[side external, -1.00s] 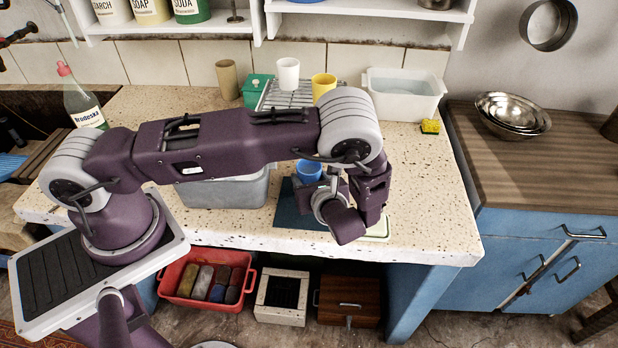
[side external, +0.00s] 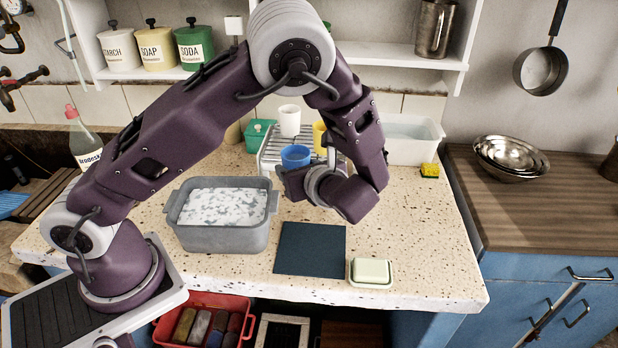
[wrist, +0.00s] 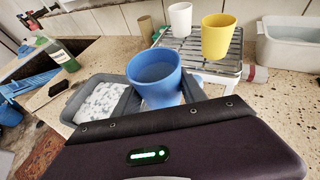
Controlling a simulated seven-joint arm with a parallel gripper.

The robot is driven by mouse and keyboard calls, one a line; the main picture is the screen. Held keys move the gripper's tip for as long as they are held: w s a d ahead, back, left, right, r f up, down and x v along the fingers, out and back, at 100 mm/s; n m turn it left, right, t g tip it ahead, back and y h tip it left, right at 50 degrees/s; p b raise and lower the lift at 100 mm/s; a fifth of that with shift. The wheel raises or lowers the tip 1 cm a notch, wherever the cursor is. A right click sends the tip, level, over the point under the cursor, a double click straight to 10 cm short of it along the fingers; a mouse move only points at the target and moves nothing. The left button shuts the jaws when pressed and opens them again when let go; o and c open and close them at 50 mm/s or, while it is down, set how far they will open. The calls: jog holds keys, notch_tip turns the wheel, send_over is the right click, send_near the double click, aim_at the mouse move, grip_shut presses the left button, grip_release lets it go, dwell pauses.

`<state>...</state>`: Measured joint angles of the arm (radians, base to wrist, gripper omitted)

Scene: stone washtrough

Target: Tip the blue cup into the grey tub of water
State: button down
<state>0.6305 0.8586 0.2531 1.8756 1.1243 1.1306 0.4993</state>
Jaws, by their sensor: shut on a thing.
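The blue cup (side external: 296,155) is upright and raised above the counter, at the end of my gripper (side external: 284,176). My gripper is shut on the cup; its fingers are mostly hidden behind my wrist. In the wrist view the cup (wrist: 155,78) stands just beyond my gripper's dark housing, and its inside looks blue with contents unclear. The grey tub (side external: 222,237) stands on the counter to the left of the cup, holding water with white foam patches. It also shows in the wrist view (wrist: 72,112), left of and behind the cup.
A dark blue mat (side external: 310,250) and a soap dish (side external: 371,272) lie near the front edge. Behind the cup, a rack (side external: 270,160) holds a white cup (side external: 289,120) and a yellow cup (wrist: 217,37). A white basin (side external: 410,150) and a sponge (side external: 429,171) are at right.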

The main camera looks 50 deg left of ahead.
jog(key=s+a+n+g+h, duration=0.1)
jog(key=s+a+n+g, duration=0.1)
jog(key=s+n+g, duration=0.4)
jog(key=s+a+n+g+h, duration=0.1)
jog(key=s+a+n+g, duration=0.3)
jog(key=s, duration=0.5)
jog(key=shift+n+g, duration=0.3)
jog(key=shift+g, duration=0.5)
jog(key=f, duration=0.2)
jog(key=d+f, duration=0.1)
jog(key=f, duration=0.2)
jog(key=shift+s+d, duration=0.15)
jog(key=shift+s, duration=0.05)
jog(key=shift+d+r+m+t+h, duration=0.1)
jog(key=shift+m+t+h, duration=0.1)
jog(key=shift+h, duration=0.3)
jog(key=shift+r+m+t+h, duration=0.1)
jog(key=shift+m+h, duration=0.1)
jog(key=shift+h, duration=0.3)
jog(key=shift+r+m+t+h, duration=0.1)
jog(key=shift+m+t+h, duration=0.2)
jog(key=shift+h, duration=0.7)
